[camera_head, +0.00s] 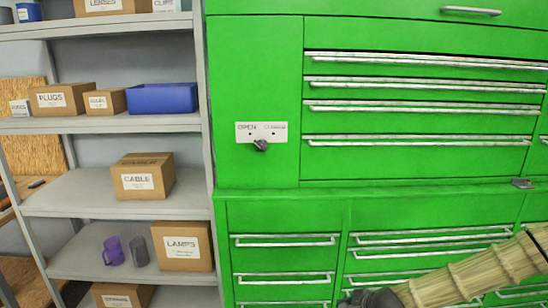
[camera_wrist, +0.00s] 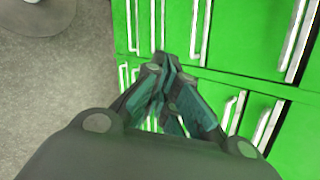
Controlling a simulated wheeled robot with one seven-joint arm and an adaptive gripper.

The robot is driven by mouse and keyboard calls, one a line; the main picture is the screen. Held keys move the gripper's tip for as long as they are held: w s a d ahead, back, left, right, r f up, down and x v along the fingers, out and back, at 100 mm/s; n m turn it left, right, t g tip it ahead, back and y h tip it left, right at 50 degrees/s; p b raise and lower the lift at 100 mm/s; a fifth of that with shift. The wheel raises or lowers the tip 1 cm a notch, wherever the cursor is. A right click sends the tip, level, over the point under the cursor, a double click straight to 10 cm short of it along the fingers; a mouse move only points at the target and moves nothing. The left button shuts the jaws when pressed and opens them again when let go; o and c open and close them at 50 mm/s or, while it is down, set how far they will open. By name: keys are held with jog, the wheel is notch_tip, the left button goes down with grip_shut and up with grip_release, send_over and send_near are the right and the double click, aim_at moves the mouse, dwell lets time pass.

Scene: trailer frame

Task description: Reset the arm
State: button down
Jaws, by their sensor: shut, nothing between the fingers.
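My arm, in a beige ribbed sleeve (camera_head: 470,275), reaches in from the lower right of the head view. My gripper (camera_head: 370,298) shows only in part at the bottom edge there, in front of the lower drawers of a green tool cabinet (camera_head: 255,90). In the wrist view my gripper (camera_wrist: 168,68) has its dark fingertips together, with nothing between them. The green drawer fronts (camera_wrist: 245,60) lie beyond the fingers. I cannot tell the exact gap between fingertips and drawers.
A grey shelf unit (camera_head: 70,202) at left holds labelled boxes, a blue bin (camera_head: 162,98), and a purple mug (camera_head: 113,250). A switch plate (camera_head: 261,132) with a dark knob is on the cabinet.

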jog(key=s+a+f+n+g, duration=0.25)
jog(key=s+f+n, duration=0.25)
jog(key=s+f, duration=0.45)
jog(key=s+a+f+n+g, duration=0.25)
jog(key=s+f+n, duration=0.3)
jog(key=s, duration=0.65)
jog(key=s+d+f+n+g+h, duration=0.1)
jog(key=s+n, duration=0.3)
jog(key=s, duration=0.6)
jog(key=s+d+f+n+g+h, duration=0.1)
jog(key=s+d+f+n, duration=0.2)
jog(key=s, duration=0.7)
jog(key=shift+d+n+g+h, duration=0.4)
jog(key=shift+d+n, duration=0.25)
jog(key=shift+n, duration=0.5)
jog(key=shift+f, duration=0.1)
